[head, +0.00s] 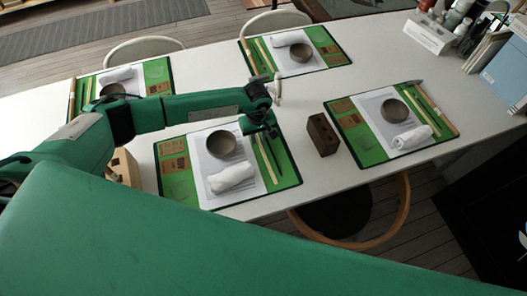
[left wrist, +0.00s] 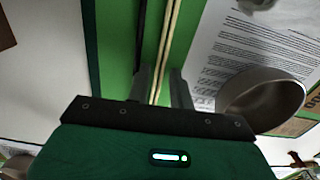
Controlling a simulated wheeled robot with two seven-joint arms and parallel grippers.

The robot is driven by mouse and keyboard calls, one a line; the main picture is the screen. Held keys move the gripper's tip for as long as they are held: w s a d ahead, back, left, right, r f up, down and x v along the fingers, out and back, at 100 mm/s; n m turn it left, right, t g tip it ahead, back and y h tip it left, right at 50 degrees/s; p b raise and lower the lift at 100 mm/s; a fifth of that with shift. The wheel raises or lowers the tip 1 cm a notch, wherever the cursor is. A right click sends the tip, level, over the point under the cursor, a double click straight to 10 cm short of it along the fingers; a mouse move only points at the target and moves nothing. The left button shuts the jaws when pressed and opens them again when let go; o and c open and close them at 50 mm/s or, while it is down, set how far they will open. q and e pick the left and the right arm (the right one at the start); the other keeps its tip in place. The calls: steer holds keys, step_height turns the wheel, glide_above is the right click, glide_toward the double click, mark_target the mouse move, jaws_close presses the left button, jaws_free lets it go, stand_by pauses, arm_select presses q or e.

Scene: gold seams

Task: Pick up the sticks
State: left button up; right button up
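Two thin light sticks (left wrist: 170,40) and a dark stick (left wrist: 140,35) lie on a green mat (left wrist: 115,35) in the left wrist view. In the head view the sticks (head: 266,162) lie at the right side of the near middle mat (head: 289,176). My left gripper (left wrist: 162,88) is open above them, its fingers on either side of the light sticks. In the head view the left gripper (head: 262,130) hangs over the far end of these sticks and partly hides them. Contact cannot be told. My right gripper is not in view.
A grey bowl (head: 222,146) and a rolled white cloth (head: 231,178) lie left of the sticks. A dark brown block with holes (head: 322,134) stands to the right. Several similar settings, bottles (head: 452,18) and books (head: 484,50) share the white table (head: 345,82).

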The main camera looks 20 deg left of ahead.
arm_select(q)
steer(key=shift+c, duration=0.2)
jaws_close()
steer(key=shift+r, duration=0.15)
